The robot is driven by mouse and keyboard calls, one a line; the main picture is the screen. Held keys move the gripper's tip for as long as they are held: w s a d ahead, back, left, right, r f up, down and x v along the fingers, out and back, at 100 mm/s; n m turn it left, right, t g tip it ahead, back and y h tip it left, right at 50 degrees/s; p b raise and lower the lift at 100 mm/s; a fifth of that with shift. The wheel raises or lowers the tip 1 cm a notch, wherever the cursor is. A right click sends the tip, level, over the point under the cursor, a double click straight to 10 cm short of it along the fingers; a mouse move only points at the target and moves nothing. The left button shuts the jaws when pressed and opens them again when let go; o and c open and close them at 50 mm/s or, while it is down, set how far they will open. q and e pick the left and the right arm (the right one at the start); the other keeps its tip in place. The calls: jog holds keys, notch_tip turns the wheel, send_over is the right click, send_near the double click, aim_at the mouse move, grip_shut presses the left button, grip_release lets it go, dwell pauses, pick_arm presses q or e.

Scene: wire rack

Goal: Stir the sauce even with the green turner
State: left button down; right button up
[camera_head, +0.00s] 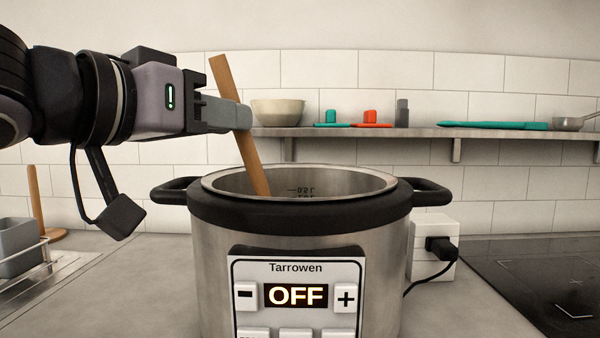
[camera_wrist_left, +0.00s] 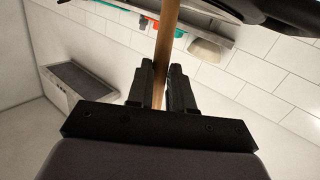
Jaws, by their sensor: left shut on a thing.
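My left gripper (camera_head: 236,116) comes in from the left and is shut on a wooden handle (camera_head: 222,78), which leans down into the steel pot (camera_head: 212,240). The handle's lower end is hidden inside the pot. In the left wrist view the handle (camera_wrist_left: 167,40) runs up between the two fingers (camera_wrist_left: 167,88). No sauce shows; only the inner wall with level marks is visible. A long flat teal-green utensil (camera_head: 493,125), perhaps the green turner, lies on the shelf at the right, apart from my gripper. My right gripper is out of view.
The pot's display reads OFF. The wall shelf (camera_head: 370,133) behind holds a bowl (camera_head: 278,112), small teal and red items, a grey shaker (camera_head: 402,113) and a pan (camera_head: 570,123). A black cooktop (camera_head: 540,275) lies right, a sink rack (camera_head: 40,270) left.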

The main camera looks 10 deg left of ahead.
pick_arm(q)
jog(key=shift+w+d+r, duration=0.2)
jog(key=shift+w+d, duration=0.05)
jog(key=shift+d, duration=0.5)
jog(key=s+a+r+p, duration=0.1)
jog(key=s+r+p, duration=0.1)
jog(key=r+p, duration=0.4)
jog(key=s+a+r+p, duration=0.2)
jog(key=r+p, duration=0.5)
jog(key=r, duration=0.2)
jog(key=shift+s+a+r, duration=0.15)
jog(key=shift+s+r, duration=0.25)
dwell(0.6)
notch_tip(320, 180, up, 4)
jog(key=p, duration=0.3)
jog(key=shift+p, duration=0.4)
